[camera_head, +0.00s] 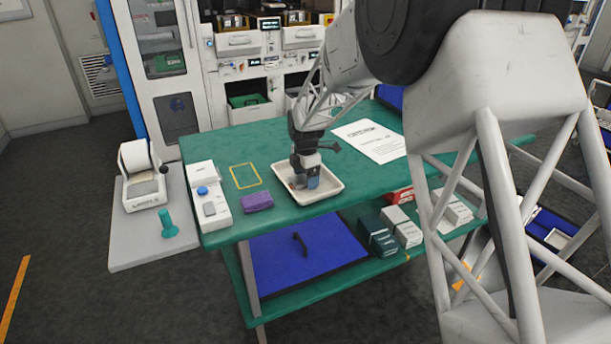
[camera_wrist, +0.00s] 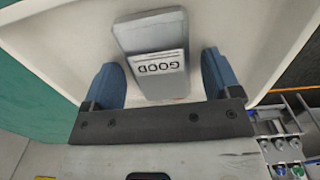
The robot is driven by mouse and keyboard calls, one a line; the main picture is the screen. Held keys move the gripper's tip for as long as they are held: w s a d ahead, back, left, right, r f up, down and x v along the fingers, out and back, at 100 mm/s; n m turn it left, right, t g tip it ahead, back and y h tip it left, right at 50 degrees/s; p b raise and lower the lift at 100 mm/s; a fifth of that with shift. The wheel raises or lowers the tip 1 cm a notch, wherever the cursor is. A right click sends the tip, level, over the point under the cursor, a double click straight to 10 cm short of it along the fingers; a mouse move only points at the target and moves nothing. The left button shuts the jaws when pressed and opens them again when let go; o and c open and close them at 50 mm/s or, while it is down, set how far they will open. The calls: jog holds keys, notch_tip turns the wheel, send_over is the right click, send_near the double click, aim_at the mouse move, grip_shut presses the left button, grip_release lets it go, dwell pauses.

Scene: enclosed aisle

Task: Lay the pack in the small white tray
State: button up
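The small white tray (camera_head: 328,191) stands on the green table; its pale floor and rim fill much of the wrist view (camera_wrist: 70,45). A grey pack (camera_wrist: 153,35) with a white label reading "GOOD" lies in the tray. My gripper (camera_head: 305,184) is low over the tray in the head view and hides most of the pack there. In the wrist view my gripper's blue fingers (camera_wrist: 161,72) are apart, one on each side of the pack's near end. A gap shows between each finger and the pack.
Left of the tray, a purple item (camera_head: 257,202), a yellow outlined rectangle (camera_head: 245,176) and a white device with a blue button (camera_head: 207,194) are on the green table (camera_head: 215,150). A paper sheet (camera_head: 369,140) lies behind right. Boxes (camera_head: 404,228) sit on the lower shelf.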

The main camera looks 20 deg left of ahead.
notch_tip(320, 180, up, 12)
jog(key=shift+r, duration=0.15)
dwell(0.8)
dwell(0.7)
jog(key=shift+d, duration=0.1)
